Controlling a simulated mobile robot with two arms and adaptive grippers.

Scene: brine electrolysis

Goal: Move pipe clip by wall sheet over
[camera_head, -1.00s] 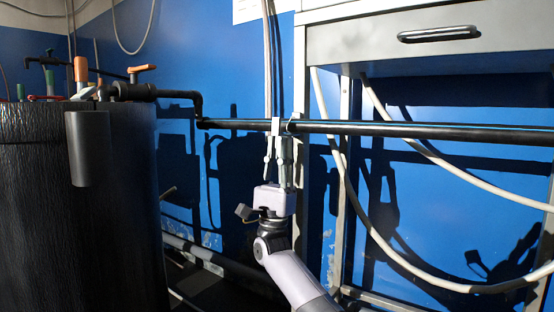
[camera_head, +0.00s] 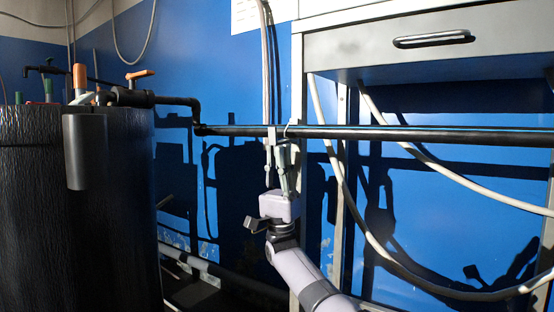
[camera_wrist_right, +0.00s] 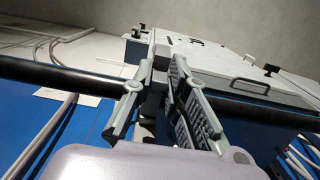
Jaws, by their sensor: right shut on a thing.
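The pipe clip (camera_head: 271,133) is a small pale grey piece on the black horizontal pipe (camera_head: 400,132), just left of the cabinet's pale leg. My right gripper (camera_head: 276,150) reaches up from below and is shut on the clip's lower part. In the right wrist view the clip (camera_wrist_right: 157,62) shows between the fingers of my right gripper (camera_wrist_right: 158,80), against the pipe (camera_wrist_right: 60,76); the fingers partly hide it. The wall sheet (camera_head: 246,12) is white, high on the blue wall, up and left of the clip. My left gripper is not in view.
A black tank (camera_head: 110,230) with orange-handled valves (camera_head: 80,78) stands at the left. Right of the clip is a grey cabinet (camera_head: 430,38) with a drawer; pale hoses (camera_head: 440,163) hang below it. Thin cables (camera_head: 267,70) run down the wall behind the clip.

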